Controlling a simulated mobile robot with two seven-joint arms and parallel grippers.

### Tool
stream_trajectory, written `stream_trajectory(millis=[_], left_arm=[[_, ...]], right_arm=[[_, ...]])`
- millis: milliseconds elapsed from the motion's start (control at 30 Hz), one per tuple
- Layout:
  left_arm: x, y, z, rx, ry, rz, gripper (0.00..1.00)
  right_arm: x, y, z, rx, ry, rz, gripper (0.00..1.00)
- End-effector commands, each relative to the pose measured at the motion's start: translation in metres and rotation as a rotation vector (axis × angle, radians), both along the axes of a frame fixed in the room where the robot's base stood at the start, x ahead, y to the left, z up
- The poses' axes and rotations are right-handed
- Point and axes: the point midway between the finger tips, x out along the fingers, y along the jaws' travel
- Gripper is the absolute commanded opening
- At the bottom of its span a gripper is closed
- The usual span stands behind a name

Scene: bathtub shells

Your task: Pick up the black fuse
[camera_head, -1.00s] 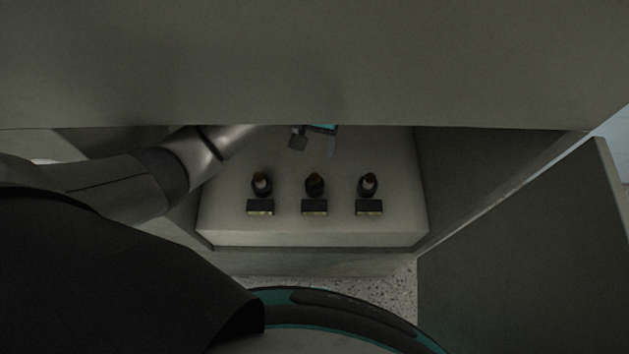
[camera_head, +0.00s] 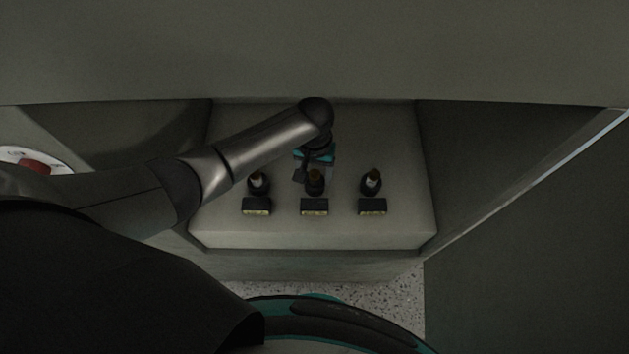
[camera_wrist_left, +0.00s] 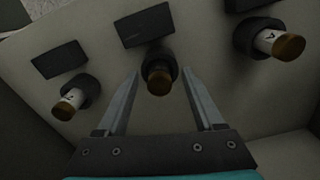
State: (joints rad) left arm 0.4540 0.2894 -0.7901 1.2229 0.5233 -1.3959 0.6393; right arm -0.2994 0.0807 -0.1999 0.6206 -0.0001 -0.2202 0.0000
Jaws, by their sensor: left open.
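The black fuse (camera_head: 315,179) stands in the middle of a row of three, in a dark round holder, with a brown top. It also shows in the left wrist view (camera_wrist_left: 158,76), just beyond and between the fingertips. My left gripper (camera_head: 312,174) is open and empty, reaching down over the shelf from behind the middle fuse. In the left wrist view its two fingers (camera_wrist_left: 160,82) point toward the fuse, one on each side. Whether they touch it I cannot tell. My right gripper is out of view.
A white-bodied fuse (camera_head: 257,182) stands left of the middle one and another white-bodied fuse (camera_head: 372,181) stands right. Dark label blocks (camera_head: 314,207) lie in front. Cabinet walls (camera_head: 460,170) close in the pale shelf (camera_head: 330,236) at the sides.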

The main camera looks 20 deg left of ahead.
Motion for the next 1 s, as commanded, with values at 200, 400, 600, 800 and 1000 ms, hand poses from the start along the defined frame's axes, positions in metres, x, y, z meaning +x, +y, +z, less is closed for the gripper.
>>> stream_trajectory(millis=[200,400,600,800,1000], left_arm=[[0.0003,-0.0005,-0.0014,-0.001,-0.001,-0.001,0.69],[0.0002,-0.0005,-0.0012,-0.001,-0.001,-0.001,0.51],[0.0002,-0.0005,-0.0012,-0.001,-0.001,-0.001,0.28],[0.0001,-0.0004,-0.0013,0.0,0.0,-0.001,0.06],[0.0001,-0.0003,-0.0013,0.0,0.0,-0.001,0.0]], right_arm=[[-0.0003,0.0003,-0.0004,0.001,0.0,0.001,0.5],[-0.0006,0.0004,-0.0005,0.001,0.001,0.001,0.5],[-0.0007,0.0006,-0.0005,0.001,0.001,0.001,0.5],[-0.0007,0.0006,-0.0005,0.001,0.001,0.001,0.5],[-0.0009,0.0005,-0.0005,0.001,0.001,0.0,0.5]])
